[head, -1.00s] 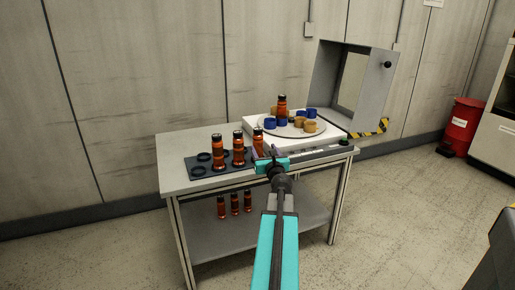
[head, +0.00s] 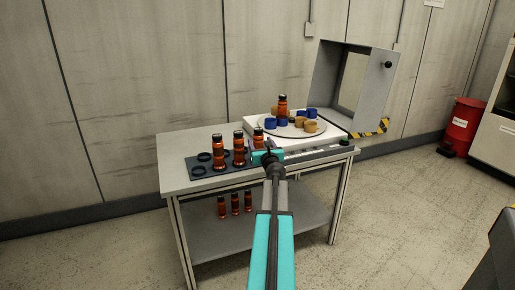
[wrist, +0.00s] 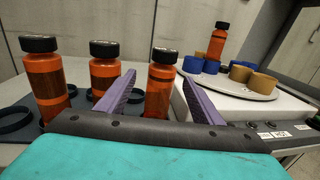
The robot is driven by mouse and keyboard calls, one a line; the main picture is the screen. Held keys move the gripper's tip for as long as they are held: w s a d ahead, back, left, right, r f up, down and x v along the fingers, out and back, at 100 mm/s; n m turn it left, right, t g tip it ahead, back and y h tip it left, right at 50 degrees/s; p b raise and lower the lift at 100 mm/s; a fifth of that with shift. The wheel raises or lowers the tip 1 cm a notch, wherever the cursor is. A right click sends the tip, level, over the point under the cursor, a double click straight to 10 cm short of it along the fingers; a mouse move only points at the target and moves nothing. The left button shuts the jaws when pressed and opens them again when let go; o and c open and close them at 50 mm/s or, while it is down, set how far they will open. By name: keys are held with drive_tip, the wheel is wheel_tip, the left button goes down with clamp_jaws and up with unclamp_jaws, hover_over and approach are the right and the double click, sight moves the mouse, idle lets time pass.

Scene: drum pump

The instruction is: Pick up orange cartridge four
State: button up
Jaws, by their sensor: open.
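Three orange cartridges with black caps stand upright on the dark rack: a left one (head: 218,154), a middle one (head: 239,146) and a right one (head: 258,136). Another orange cartridge (head: 282,106) stands on the round plate. I see no numbers telling which is four. My gripper (wrist: 160,77) is open, its purple fingers spread. In the wrist view the right rack cartridge (wrist: 161,92) appears between the fingers, beyond the palm; I cannot tell how deep it sits. The left (wrist: 45,88) and middle (wrist: 103,74) cartridges are outside the left finger.
The dark rack (head: 196,171) has empty rings at its left. The white round plate (head: 314,131) carries blue and tan cups beside the rack. Several similar bottles (head: 235,204) stand on the lower shelf. An open grey cabinet (head: 372,85) stands behind right.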

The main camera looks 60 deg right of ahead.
sight(259, 132)
idle(0.3)
drive_tip(key=shift+f+x, duration=0.2)
drive_tip(key=shift+x, duration=2.4)
drive_tip(key=shift+s, duration=0.15)
drive_tip(key=c, duration=1.2)
drive_tip(key=shift+o, duration=0.2)
drive_tip(key=shift+r, duration=0.1)
drive_tip(key=shift+r, duration=0.4)
wheel_tip(259, 132, up, 3)
drive_tip(key=shift+f+p, duration=0.1)
drive_tip(key=shift+p, duration=0.75)
drive_tip(key=s+d+r+v, duration=0.1)
drive_tip(key=s+d+v, duration=0.1)
drive_tip(key=v, duration=1.3)
drive_tip(key=shift+s+r, duration=0.2)
drive_tip(key=shift+s, duration=0.15)
